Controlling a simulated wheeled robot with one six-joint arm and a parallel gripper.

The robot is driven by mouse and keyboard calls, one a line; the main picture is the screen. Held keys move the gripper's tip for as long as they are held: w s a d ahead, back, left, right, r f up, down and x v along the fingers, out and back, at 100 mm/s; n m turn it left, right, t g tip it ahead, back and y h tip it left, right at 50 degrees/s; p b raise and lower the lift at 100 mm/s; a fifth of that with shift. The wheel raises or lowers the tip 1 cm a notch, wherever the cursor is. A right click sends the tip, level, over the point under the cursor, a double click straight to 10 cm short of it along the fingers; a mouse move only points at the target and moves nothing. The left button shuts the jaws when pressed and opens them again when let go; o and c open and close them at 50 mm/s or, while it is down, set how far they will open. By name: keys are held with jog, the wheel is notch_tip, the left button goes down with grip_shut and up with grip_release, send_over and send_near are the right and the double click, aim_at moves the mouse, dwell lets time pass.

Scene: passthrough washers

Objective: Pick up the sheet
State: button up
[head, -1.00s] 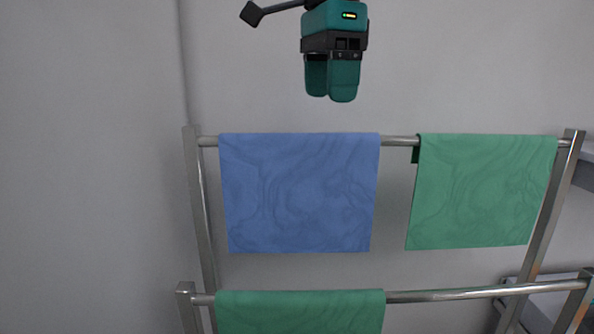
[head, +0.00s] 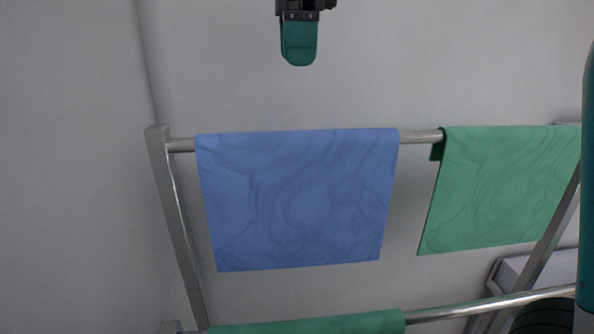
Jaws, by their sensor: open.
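A blue sheet (head: 295,200) hangs over the upper rail of a metal rack, at the centre of the head view. A green sheet (head: 500,190) hangs on the same rail to its right. Another green sheet (head: 310,325) hangs on the lower rail, mostly cut off by the bottom edge. My gripper (head: 299,55) points down above the blue sheet, near the top of the view. It is open and empty, apart from the sheet. Its fingers overlap from this angle, so the gap between them is hidden.
The rack's upper rail (head: 421,137) shows bare between the blue and green sheets. A left post (head: 178,215) and a lower rail (head: 490,306) frame the rack. A plain grey wall (head: 70,170) stands behind. Part of my own body shows at the right edge.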

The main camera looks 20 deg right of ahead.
aim_at(298, 131)
notch_tip(298, 131, down, 2)
jog(key=shift+a+f, duration=0.1)
notch_tip(298, 131, down, 5)
jog(key=b, duration=0.3)
jog(key=shift+f+b, duration=0.15)
jog(key=shift+b, duration=0.25)
notch_tip(298, 131, down, 6)
jog(key=b, duration=0.6)
jog(key=shift+s+f, duration=0.1)
jog(key=c, duration=1.2)
jog(key=shift+r, duration=0.2)
jog(key=shift+c, duration=0.2)
